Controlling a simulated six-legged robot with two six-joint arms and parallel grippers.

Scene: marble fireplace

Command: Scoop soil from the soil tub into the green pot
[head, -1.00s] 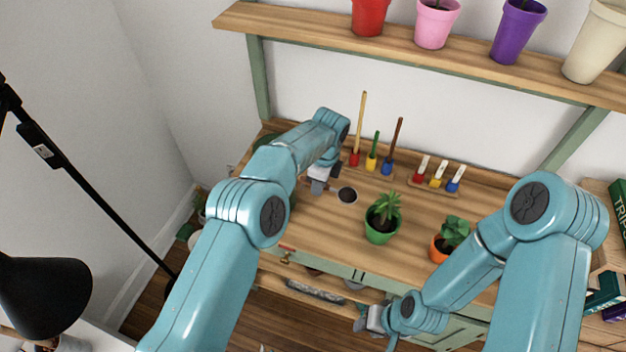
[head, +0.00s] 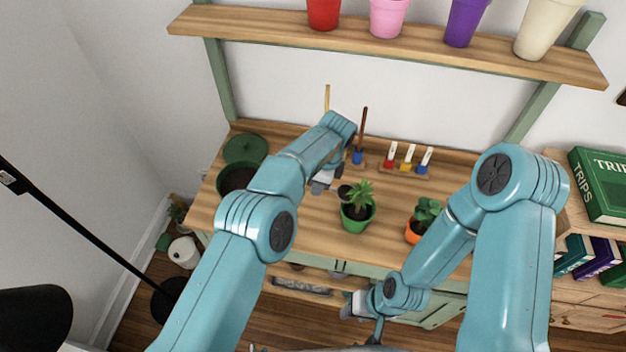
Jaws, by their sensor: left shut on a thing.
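The green pot (head: 357,222) holds a leafy plant and stands on the wooden bench. My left gripper (head: 323,184) is shut on a scoop, just to the left of the pot and above the bench. The scoop's dark, filled-looking bowl (head: 345,192) is beside the plant at the pot's upper left; I cannot tell whether it overlaps the rim. The soil tub (head: 233,180) is at the left of the bench, dark inside and partly hidden by my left arm. My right gripper (head: 358,306) is low, in front of the bench; its jaws are unclear.
A green round lid-like disc (head: 246,149) lies behind the tub. An orange pot (head: 413,233) with a plant stands to the right, partly behind my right arm. Tools in a rack (head: 357,157) and short tools (head: 407,160) stand at the back. Coloured pots line the shelf (head: 380,43) above.

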